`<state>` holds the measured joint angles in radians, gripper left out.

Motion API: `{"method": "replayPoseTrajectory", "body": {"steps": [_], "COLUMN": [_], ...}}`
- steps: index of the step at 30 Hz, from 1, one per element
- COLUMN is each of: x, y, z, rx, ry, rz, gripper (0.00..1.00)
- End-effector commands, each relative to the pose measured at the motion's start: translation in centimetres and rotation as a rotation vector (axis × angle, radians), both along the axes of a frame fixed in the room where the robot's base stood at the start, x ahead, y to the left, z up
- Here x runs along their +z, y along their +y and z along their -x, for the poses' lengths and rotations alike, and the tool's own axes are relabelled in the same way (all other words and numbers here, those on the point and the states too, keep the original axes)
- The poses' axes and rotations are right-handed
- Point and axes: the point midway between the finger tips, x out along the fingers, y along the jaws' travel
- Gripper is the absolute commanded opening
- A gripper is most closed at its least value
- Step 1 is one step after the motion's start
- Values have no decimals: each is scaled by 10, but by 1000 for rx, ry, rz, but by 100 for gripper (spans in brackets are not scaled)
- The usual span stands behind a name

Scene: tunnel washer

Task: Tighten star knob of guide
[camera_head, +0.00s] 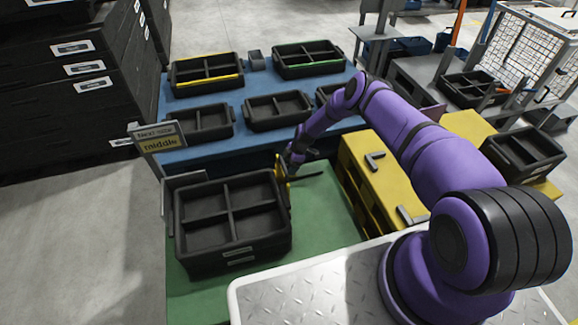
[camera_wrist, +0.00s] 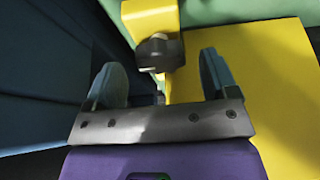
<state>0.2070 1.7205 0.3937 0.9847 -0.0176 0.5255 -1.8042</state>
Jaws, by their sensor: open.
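The dark star knob (camera_wrist: 153,52) sits on a yellow guide bracket (camera_wrist: 152,15) at the top middle of the wrist view. My gripper (camera_wrist: 160,78) is open, with one finger on each side in that view. The knob lies ahead of and between the fingertips, and I cannot tell whether they touch it. No object shows held. In the head view my gripper (camera_head: 291,160) points down beside a small yellow part (camera_head: 282,172), at the right back corner of a black divided crate (camera_head: 285,232). The knob itself is too small to make out there.
The crate stands on a green surface (camera_head: 330,215). A yellow cabinet (camera_head: 378,165) with dark handles is to the right. A blue table (camera_head: 240,100) behind holds several black trays. A sign (camera_head: 158,140) reading "middle" stands behind the crate at left. Grey floor is open at left.

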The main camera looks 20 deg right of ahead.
Motion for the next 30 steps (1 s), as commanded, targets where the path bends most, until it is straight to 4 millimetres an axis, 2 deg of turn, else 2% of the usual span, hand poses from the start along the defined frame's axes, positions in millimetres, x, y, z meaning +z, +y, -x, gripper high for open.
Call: {"method": "replayPoseTrajectory", "body": {"steps": [4, 13, 18, 20, 30], "x": [-7, -8, -8, -8, -8], "y": [3, 3, 3, 3, 3], "z": [0, 0, 0, 0, 1], "rx": [0, 0, 0, 0, -43], "ry": [0, 0, 0, 0, 1], "rz": [0, 0, 0, 0, 0], "gripper": [80, 80, 40, 30, 30]}}
